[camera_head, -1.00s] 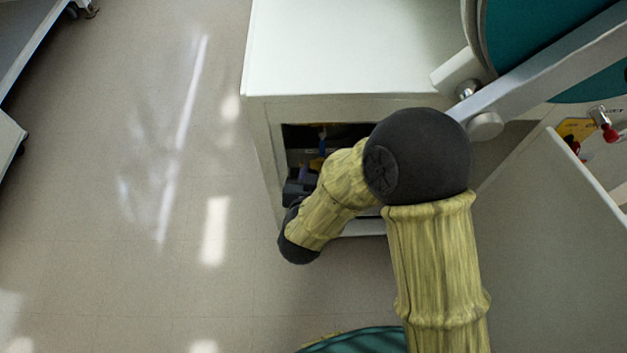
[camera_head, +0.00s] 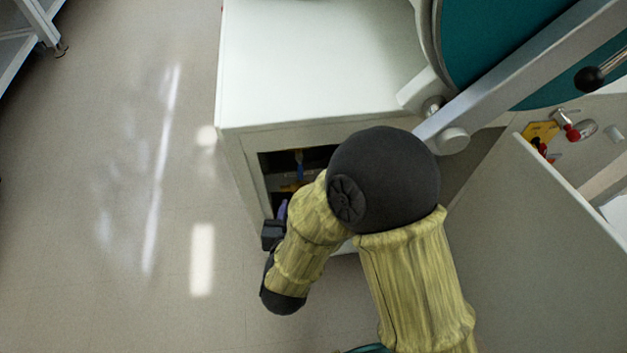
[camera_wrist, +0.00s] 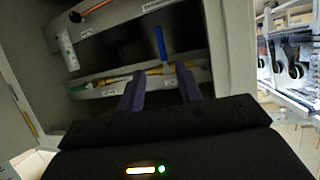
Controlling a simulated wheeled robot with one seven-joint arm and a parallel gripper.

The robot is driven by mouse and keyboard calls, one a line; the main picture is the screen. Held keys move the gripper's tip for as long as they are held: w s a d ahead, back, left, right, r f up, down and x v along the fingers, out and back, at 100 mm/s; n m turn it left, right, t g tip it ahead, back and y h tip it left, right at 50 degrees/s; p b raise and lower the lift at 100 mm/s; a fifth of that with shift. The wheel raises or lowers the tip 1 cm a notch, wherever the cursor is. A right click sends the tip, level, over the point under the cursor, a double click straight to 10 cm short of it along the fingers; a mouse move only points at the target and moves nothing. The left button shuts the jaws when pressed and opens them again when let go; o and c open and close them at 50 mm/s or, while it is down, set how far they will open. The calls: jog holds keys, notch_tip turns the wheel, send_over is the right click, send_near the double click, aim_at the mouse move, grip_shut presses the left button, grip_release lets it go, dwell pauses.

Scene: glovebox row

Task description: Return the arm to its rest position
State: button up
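My arm is bent, with its yellow-sleeved links and black elbow in front of a white cabinet (camera_head: 310,65). My gripper (camera_head: 281,212) is just outside the cabinet's open compartment and mostly hidden by my arm in the head view. In the wrist view my gripper (camera_wrist: 160,90) has two purple fingers, apart, with nothing visibly held between them. Beyond them is the compartment's inside, with a tray (camera_wrist: 110,92) holding a blue-handled tool (camera_wrist: 161,45) and yellow and green items.
A large teal round cover (camera_head: 500,50) with a grey bar stands at the upper right. A grey panel (camera_head: 530,250) is at the right, with red and yellow fittings (camera_head: 541,138) behind it. The floor (camera_head: 90,220) at the left is clear.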

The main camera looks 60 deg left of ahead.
dwell(0.3)
jog(key=w+d+r+m+h, duration=0.1)
jog(key=w+d, duration=0.1)
jog(key=w, duration=0.7)
jog(key=w+d+r+m+h, duration=0.2)
jog(key=w+d, duration=0.1)
jog(key=w, duration=0.6)
jog(key=w+d+r+m+h, duration=0.2)
jog(key=w+d+h, duration=0.1)
jog(key=w+d, duration=0.85)
jog(key=w+d+r+m+g+h, duration=0.2)
jog(key=w+d+m+h, duration=0.1)
jog(key=d, duration=1.5)
jog(key=s+d+r+m+g+h, duration=0.1)
jog(key=s+d+m, duration=0.1)
jog(key=d, duration=0.6)
jog(key=s+d+r+m+g+h, duration=0.1)
jog(key=s+d+m+h, duration=0.15)
jog(key=d, duration=0.55)
notch_tip(320, 180, up, 33)
jog(key=p, duration=3.2)
jog(key=shift+s+n+y+p, duration=0.3)
jog(key=shift+s+n+y, duration=0.05)
jog(key=shift+s+y, duration=0.1)
